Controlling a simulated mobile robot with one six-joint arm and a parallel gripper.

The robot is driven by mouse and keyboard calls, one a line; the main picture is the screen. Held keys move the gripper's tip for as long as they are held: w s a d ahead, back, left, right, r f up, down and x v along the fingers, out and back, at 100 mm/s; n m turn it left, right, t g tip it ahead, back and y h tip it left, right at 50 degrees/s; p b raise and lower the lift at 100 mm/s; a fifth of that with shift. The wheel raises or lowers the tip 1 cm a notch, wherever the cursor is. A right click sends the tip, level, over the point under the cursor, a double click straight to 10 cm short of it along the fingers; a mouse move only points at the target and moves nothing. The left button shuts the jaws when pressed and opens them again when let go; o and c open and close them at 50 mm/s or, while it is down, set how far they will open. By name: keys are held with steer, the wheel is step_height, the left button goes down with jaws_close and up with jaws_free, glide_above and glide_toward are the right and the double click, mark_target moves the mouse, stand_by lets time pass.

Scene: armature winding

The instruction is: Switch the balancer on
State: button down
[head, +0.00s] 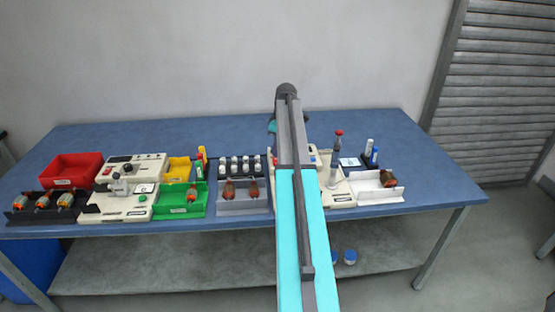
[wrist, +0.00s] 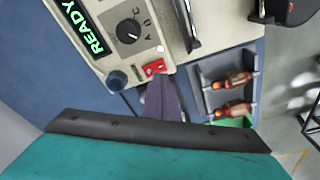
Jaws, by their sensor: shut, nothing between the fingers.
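A beige machine (wrist: 135,65) fills the upper left of the wrist view. It has a lit green READY display (wrist: 80,27), a dark dial (wrist: 128,31), a blue knob (wrist: 116,80) and a small red switch (wrist: 155,67). It seems to be the right-hand beige machine (head: 335,187) in the head view, partly hidden by my arm; I cannot read a name confirming it as the balancer. My gripper (wrist: 158,82) is shut and empty, its tips just below the red switch. I cannot tell whether they touch it. My arm hides the gripper in the head view.
A grey tray (head: 244,208) with two copper armatures stands left of this machine, and a white tray (head: 375,197) with one armature stands right. Another beige machine (head: 118,205), a red bin (head: 72,170) and a green bin (head: 180,208) are farther left. The blue table's right end is clear.

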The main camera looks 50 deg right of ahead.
steer(key=shift+r+p, duration=0.85)
steer(key=shift+r, duration=0.9)
